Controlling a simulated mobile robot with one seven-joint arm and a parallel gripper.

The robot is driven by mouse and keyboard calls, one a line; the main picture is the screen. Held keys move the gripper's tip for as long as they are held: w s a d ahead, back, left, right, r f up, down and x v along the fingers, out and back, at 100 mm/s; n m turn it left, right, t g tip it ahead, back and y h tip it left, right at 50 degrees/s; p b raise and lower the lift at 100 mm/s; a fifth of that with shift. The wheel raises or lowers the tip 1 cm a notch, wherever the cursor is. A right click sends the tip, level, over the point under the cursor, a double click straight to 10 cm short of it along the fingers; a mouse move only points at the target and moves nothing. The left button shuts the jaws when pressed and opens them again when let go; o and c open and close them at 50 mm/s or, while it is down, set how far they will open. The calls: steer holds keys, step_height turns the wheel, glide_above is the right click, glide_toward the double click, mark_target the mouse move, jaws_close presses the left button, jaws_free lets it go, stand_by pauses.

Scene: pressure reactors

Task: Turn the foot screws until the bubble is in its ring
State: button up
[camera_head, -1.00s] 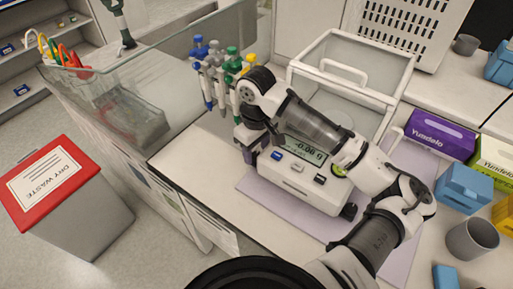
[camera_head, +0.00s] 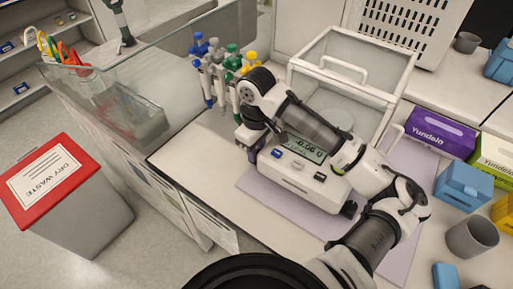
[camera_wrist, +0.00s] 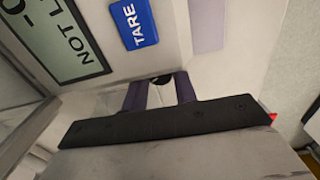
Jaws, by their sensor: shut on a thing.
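The white balance (camera_head: 294,178) stands on a pale lilac mat with its glass draft shield behind. Its display (camera_head: 305,147) reads about -0.06 g; in the wrist view the display (camera_wrist: 70,45) shows "NOT L", cut off by the edge. A black foot screw (camera_head: 349,208) shows at its front right corner. My gripper (camera_wrist: 160,92) is at the left front corner, its purple fingers shut on a dark foot screw (camera_wrist: 162,78), mostly hidden by the fingers and balance body. My arm crosses over the balance. I cannot make out the bubble in its ring.
Pipettes on a stand (camera_head: 222,72) are close behind my wrist. A glass panel (camera_head: 150,70) borders the bench's left. A purple box (camera_head: 440,134), blue box (camera_head: 464,187) and grey cup (camera_head: 472,238) stand at right. Bare bench lies left of the mat.

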steer(key=shift+n, duration=0.9)
steer(key=o, duration=1)
step_height(320, 180, up, 14)
steer(key=shift+f+b, duration=0.1)
steer(key=shift+b, duration=0.8)
